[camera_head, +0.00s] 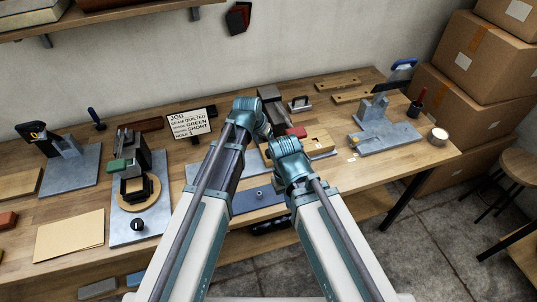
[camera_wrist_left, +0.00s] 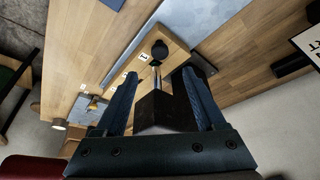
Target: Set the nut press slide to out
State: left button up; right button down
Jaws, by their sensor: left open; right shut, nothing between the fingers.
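A wooden fixture (camera_head: 318,143) with small white labels, which looks like the nut press, lies mid-bench beside my arms. In the left wrist view, its wooden strip (camera_wrist_left: 175,52) carries a dark block (camera_wrist_left: 166,112), a thin metal rod and a round black knob (camera_wrist_left: 159,50). My left gripper (camera_wrist_left: 160,85) is open, one finger on each side of the dark block. I cannot tell whether they touch it. In the head view my left gripper (camera_head: 264,131) is mostly hidden by its wrist. My right gripper (camera_head: 287,147) is shut and empty near the fixture. The slide's setting is unclear.
A grey fixture with a green block (camera_head: 119,165) and a round wooden disc stands at left. A job card (camera_head: 191,123) stands behind. A grey-based press (camera_head: 385,135) and a tin (camera_head: 438,138) are at right. A blue plate (camera_head: 257,198) lies at the front edge.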

aim_at(269, 152)
pick_arm(q)
jog(key=b+x, duration=0.8)
jog(key=x, duration=0.2)
jog(key=shift+c, duration=0.2)
grip_shut()
dwell(1.1)
